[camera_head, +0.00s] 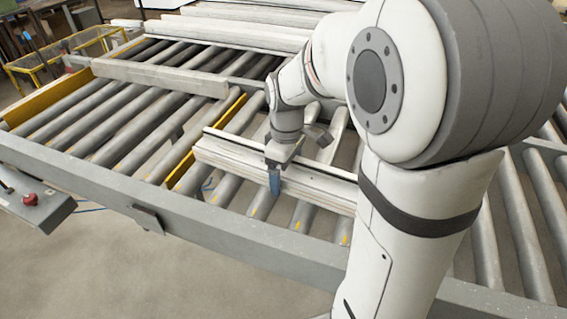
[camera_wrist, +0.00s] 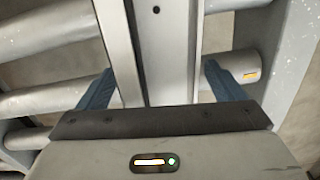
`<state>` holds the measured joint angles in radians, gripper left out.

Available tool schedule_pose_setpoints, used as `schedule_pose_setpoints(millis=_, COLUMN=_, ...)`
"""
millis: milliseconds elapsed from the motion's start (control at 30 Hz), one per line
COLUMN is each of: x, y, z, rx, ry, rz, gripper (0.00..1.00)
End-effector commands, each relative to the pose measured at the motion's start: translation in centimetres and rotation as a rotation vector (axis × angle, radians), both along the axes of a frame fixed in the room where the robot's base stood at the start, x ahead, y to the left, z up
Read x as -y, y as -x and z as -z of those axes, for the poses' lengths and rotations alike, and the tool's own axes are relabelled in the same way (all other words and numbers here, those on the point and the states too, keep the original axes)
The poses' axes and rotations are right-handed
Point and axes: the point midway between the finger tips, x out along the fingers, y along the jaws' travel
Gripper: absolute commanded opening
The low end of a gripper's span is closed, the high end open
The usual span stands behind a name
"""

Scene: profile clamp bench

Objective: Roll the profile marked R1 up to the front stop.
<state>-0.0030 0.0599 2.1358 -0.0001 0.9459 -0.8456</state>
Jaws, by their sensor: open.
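A long pale grey profile (camera_head: 228,161) lies across the rollers near the front of the conveyor, running behind my arm. I can read no R1 mark on it. My gripper (camera_head: 275,183) is over this profile, with a blue finger showing on its near side. In the wrist view the profile (camera_wrist: 168,55) runs between the two blue fingers of my gripper (camera_wrist: 160,88). The fingers are open, with a gap visible on both sides. A yellow strip (camera_head: 205,142) stands at the profile's left end. I cannot tell which part is the front stop.
Another profile (camera_head: 160,77) lies farther back on the rollers, and more (camera_head: 230,35) lie at the far side. A grey frame rail (camera_head: 190,230) bounds the conveyor in front. A control box with a red button (camera_head: 29,199) is at the left. A yellow bin frame (camera_head: 75,55) stands behind.

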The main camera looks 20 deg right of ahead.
Motion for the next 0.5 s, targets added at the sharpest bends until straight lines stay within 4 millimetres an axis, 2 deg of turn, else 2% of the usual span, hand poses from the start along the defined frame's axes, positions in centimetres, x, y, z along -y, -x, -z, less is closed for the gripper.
schedule_pose_setpoints(millis=167, x=0.04, y=0.00, z=-0.01, rx=0.000, ry=0.000, rz=0.001, gripper=0.87)
schedule_pose_setpoints(millis=500, x=0.06, y=0.01, z=-0.03, rx=0.000, ry=0.000, rz=0.002, gripper=0.60)
